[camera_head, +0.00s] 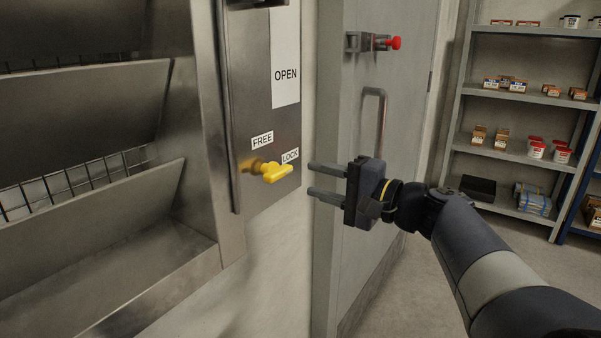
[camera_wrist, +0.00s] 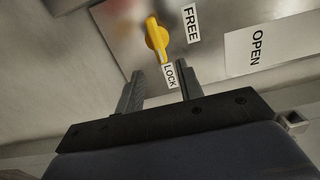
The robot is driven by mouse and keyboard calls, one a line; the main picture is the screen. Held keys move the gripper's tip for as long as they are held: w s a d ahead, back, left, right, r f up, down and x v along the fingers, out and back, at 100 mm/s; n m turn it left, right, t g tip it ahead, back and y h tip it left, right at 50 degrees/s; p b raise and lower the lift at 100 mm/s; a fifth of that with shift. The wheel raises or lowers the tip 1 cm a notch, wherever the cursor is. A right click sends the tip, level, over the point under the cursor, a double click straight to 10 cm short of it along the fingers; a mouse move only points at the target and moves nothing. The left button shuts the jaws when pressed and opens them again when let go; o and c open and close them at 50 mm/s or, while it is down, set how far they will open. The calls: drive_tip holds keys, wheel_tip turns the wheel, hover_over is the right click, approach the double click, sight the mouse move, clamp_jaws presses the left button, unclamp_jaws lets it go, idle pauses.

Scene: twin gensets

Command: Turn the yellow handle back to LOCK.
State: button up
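The yellow handle (camera_head: 275,172) sits on a steel panel at the left of the head view, lying roughly level. Its right end is just below the LOCK label (camera_head: 290,156); the FREE label (camera_head: 262,140) is above it. In the wrist view the yellow handle (camera_wrist: 157,39) has one end close to the LOCK label (camera_wrist: 171,76), with the FREE label (camera_wrist: 191,22) off to its side. My gripper (camera_head: 312,179) is open and empty, to the right of the handle and apart from it. In the wrist view its fingers (camera_wrist: 160,80) point toward the handle.
An OPEN sign (camera_head: 286,75) is above the handle. Louvred steel slats (camera_head: 85,105) fill the left. A grey door with a pull handle (camera_head: 381,92) and red-knobbed latch (camera_head: 394,43) stands behind my gripper. Stocked shelves (camera_head: 540,30) are at the right.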

sight(289, 172)
drive_tip(key=shift+v, duration=1.2)
drive_tip(key=b+x, duration=0.1)
drive_tip(key=x, duration=1)
drive_tip(key=shift+s+d, duration=0.1)
